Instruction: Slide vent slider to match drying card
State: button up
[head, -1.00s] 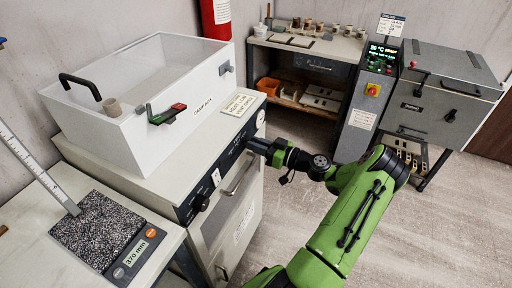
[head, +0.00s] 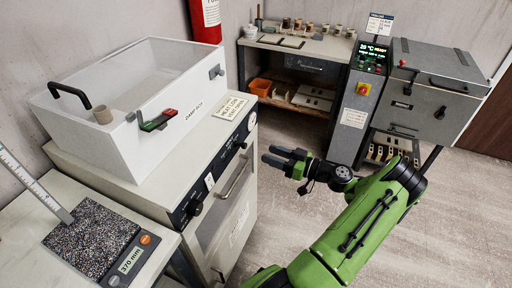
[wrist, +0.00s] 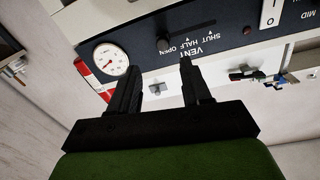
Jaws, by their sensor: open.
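The vent scale shows upside down on the dark front panel (wrist: 225,35) in the wrist view, lettered SHUT, HALF, OPEN. A dark knob, which looks like the vent slider (wrist: 164,44), sits at the OPEN end. The drying card (head: 229,108) lies on the cabinet's top right corner; its lower lines appear to read HEAT LOW, VENT OPEN. My gripper (head: 268,156) is open and empty, in front of the cabinet and apart from the panel. In the wrist view its two fingers (wrist: 160,76) point toward the panel, with nothing between them.
A round gauge (wrist: 110,60) is beside the vent scale. The white damp box (head: 140,95) stands on the cabinet, with a handle (head: 236,178) on the door below. Open floor (head: 310,225) lies to the right.

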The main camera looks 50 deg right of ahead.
jog(key=v, duration=0.7)
jog(key=shift+s+d, duration=0.1)
jog(key=w+a+r+n+g+p, duration=0.1)
jog(key=w+a+r+g+p, duration=0.1)
jog(key=w+a+r+g, duration=0.35)
jog(key=w+a+r+n+g+y+p, duration=0.1)
jog(key=w+a+r+g, duration=0.15)
jog(key=a, duration=0.65)
jog(key=w+a+r+g+p, duration=0.2)
jog(key=w+a+r+g, duration=0.1)
jog(key=a+g, duration=0.3)
jog(key=s+a+r+m+h+p, duration=0.1)
jog(key=s+a+r+h, duration=0.1)
jog(key=s+a+r, duration=0.3)
jog(key=s+a+r+h+p, duration=0.1)
jog(key=s+a+r+h, duration=0.2)
jog(key=a+r, duration=0.35)
jog(key=s+a+r+m+t+h+p, duration=0.1)
jog(key=s+a+r+m+t+p, duration=0.1)
jog(key=s, duration=0.7)
jog(key=shift+a+r, duration=0.25)
jog(key=shift+a, duration=0.15)
